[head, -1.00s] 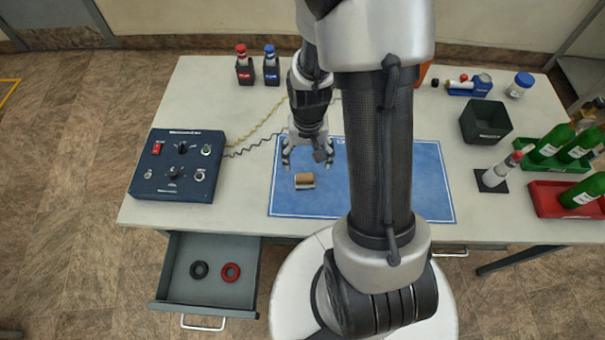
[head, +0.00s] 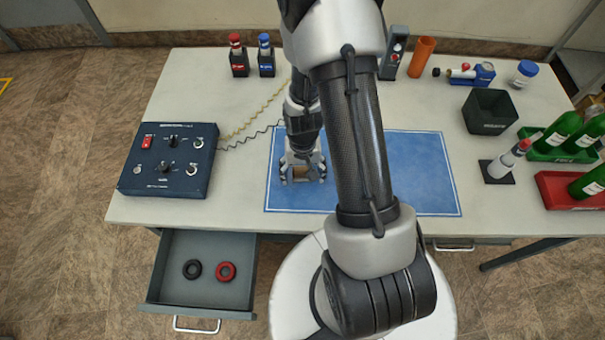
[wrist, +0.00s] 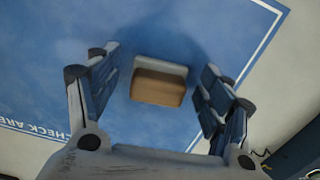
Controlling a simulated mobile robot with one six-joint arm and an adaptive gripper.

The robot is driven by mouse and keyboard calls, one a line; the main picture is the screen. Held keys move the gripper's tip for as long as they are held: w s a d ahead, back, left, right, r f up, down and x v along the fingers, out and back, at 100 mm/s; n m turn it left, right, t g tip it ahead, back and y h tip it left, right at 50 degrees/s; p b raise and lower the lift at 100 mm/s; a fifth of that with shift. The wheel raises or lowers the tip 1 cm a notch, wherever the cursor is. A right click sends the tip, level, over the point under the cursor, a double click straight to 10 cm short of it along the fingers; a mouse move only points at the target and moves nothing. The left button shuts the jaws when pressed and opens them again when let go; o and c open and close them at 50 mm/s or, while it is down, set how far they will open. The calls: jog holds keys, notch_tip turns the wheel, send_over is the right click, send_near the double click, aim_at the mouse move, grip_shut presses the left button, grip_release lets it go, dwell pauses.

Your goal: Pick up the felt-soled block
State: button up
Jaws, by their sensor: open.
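The felt-soled block (wrist: 158,86), tan with a pale grey-white layer along one side, lies on the blue mat (wrist: 45,85). In the head view the block (head: 301,173) is partly hidden by my gripper (head: 303,181), which is down over it. In the wrist view my gripper (wrist: 160,98) is open, with one finger on each side of the block. A gap shows between the block and each finger. I cannot tell exactly how high the fingertips are above the mat.
A blue control box (head: 170,158) stands at the left with cables running toward the arm. An open drawer (head: 204,290) holds a black ring and a red ring. The mat's right part (head: 425,175) is clear.

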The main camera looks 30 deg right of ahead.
jog(key=c, duration=1.1)
jog(key=shift+r, duration=0.15)
jog(key=shift+c, duration=0.2)
